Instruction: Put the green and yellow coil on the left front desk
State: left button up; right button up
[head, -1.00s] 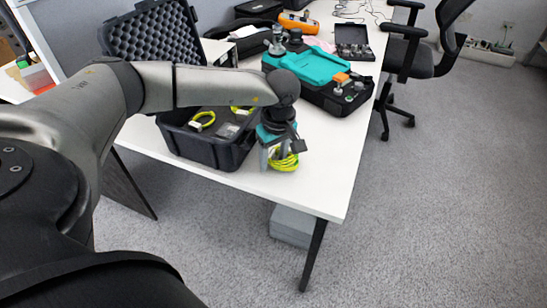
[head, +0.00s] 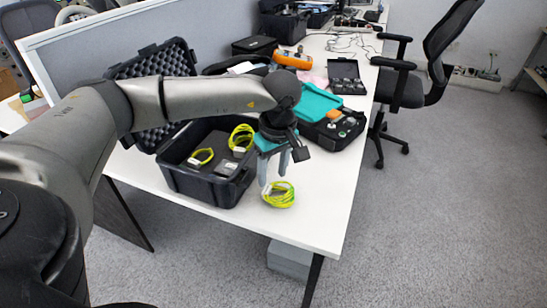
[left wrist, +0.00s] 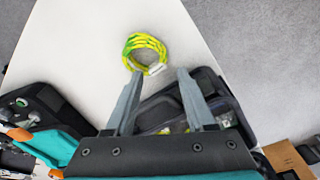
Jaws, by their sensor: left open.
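The green and yellow coil (head: 279,194) lies on the white desk (head: 318,205) near its front edge, right of the black case. It also shows in the left wrist view (left wrist: 147,43), beyond the fingertips and apart from them. My left gripper (head: 276,182) is above and just behind the coil, fingers pointing down. It is open and empty, with clear space between its fingers in the left wrist view (left wrist: 156,75). My right gripper is not in view.
An open black case (head: 207,185) holds more yellow-green coils (head: 241,138) just left of the gripper. A black and teal case (head: 331,127) stands behind it. The desk right of the coil is clear. An office chair (head: 405,90) stands at the right.

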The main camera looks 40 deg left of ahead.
pick_arm(q)
jog(key=shift+d+r+p, duration=0.15)
jog(key=shift+r+p, duration=0.15)
jog(key=shift+r, duration=1.3)
